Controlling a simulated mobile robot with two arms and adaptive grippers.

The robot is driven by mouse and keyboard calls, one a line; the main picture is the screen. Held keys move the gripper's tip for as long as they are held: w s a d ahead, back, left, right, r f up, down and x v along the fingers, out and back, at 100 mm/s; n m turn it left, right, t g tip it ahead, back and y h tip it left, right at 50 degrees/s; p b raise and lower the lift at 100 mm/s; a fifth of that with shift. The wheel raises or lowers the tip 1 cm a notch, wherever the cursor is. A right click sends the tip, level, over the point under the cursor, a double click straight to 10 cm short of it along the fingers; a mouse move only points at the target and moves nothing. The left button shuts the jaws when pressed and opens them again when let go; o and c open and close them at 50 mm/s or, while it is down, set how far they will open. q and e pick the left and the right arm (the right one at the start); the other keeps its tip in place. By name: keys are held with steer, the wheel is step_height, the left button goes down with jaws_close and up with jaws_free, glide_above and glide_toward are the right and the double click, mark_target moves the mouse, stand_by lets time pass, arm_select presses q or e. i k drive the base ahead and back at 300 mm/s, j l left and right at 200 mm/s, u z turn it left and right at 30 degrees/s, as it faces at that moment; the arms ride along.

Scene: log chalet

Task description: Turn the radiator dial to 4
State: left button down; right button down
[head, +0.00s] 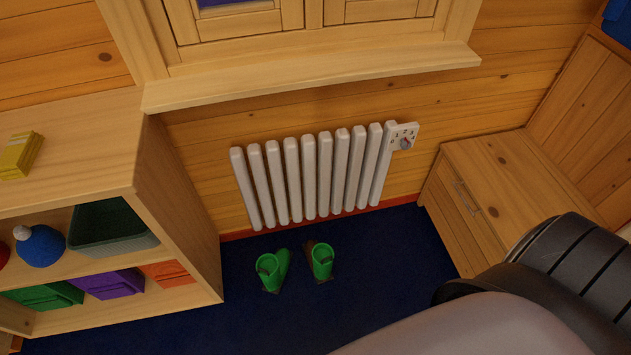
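A white radiator (310,175) with several upright columns hangs on the log wall under the window sill. At its upper right end is a pale plate with small dark marks. The grey radiator dial (405,144) sits on this plate. The marks are too small to read, and I cannot tell which number the dial points to. Part of my arm fills the lower right corner. Neither gripper's fingers are in view, and nothing touches the dial.
Green boots (322,262) stand on the dark blue floor (250,320) before the radiator. A wooden cabinet (510,165) stands right of the dial. An open shelf (185,215) stands left. The window sill (310,79) juts out above. Floor between is mostly clear.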

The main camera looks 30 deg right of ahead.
mark_target(405, 145)
steer(key=j+z, duration=0.1)
steer(key=z, duration=1.5)
